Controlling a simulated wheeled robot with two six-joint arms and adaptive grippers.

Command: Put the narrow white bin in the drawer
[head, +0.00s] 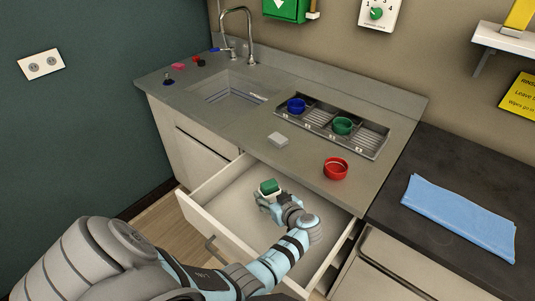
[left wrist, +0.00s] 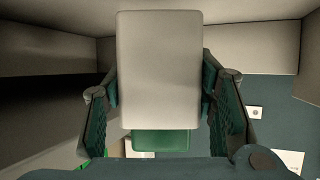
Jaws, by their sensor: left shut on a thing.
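A small white bin (left wrist: 160,68) fills the middle of the left wrist view, between the two dark finger pads. A green part or piece (left wrist: 160,140) shows below it there. In the head view the held white-and-green thing (head: 269,187) is small, with green on top. My left gripper (head: 271,197) is shut on it, over or inside the open drawer (head: 226,205). I cannot tell whether it touches the drawer floor. The drawer is pulled out and looks otherwise empty. My right gripper is not in view.
On the counter are a small white block (head: 278,138), a red ring-shaped dish (head: 336,168), a sink (head: 226,91) and a metal tray (head: 374,152) with blue and green cups. A blue cloth (head: 459,216) lies on the dark counter at right. My arm crosses the drawer front.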

